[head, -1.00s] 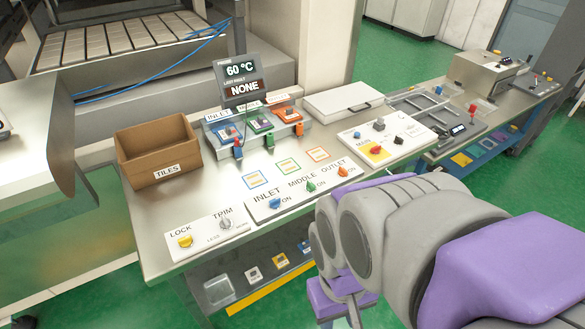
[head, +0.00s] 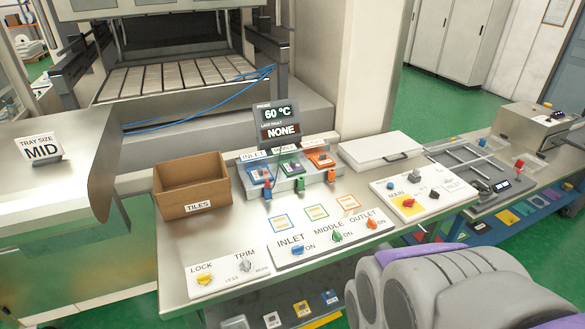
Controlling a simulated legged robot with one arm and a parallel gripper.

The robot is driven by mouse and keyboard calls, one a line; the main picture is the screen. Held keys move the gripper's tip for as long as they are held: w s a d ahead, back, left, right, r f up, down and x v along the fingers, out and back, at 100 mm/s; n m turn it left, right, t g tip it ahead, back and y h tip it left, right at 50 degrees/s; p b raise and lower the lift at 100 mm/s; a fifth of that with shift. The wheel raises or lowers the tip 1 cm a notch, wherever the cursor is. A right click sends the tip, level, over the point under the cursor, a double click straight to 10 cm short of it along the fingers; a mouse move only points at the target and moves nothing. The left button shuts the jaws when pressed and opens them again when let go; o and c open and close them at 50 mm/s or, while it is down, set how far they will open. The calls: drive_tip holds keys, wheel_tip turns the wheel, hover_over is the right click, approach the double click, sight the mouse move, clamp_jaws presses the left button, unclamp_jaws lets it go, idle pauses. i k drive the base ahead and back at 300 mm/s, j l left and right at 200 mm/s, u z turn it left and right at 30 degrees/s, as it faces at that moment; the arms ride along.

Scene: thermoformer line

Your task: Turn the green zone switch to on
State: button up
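The green zone switch (head: 337,236) is the middle knob on the white zone panel (head: 300,257), under the label MIDDLE with an ON mark at its right. The blue INLET switch (head: 297,250) is to its left and the orange OUTLET switch (head: 371,223) to its right. The green knob is uncovered, but it is too small to tell its setting for sure. My arm fills the bottom right, in front of the bench's near side. My gripper is not in view, and nothing of mine touches the panel.
A LOCK and TRIM panel (head: 226,274) is at the left, and a MAIN switch panel (head: 425,190) at the right. Behind are an open TILES box (head: 190,186), a rack of coloured modules (head: 288,170), a display (head: 279,120) and a white flat case (head: 381,150).

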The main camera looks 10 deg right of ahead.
sight(338, 236)
drive_tip(key=i+j+z, duration=0.5)
drive_tip(key=z, duration=0.2)
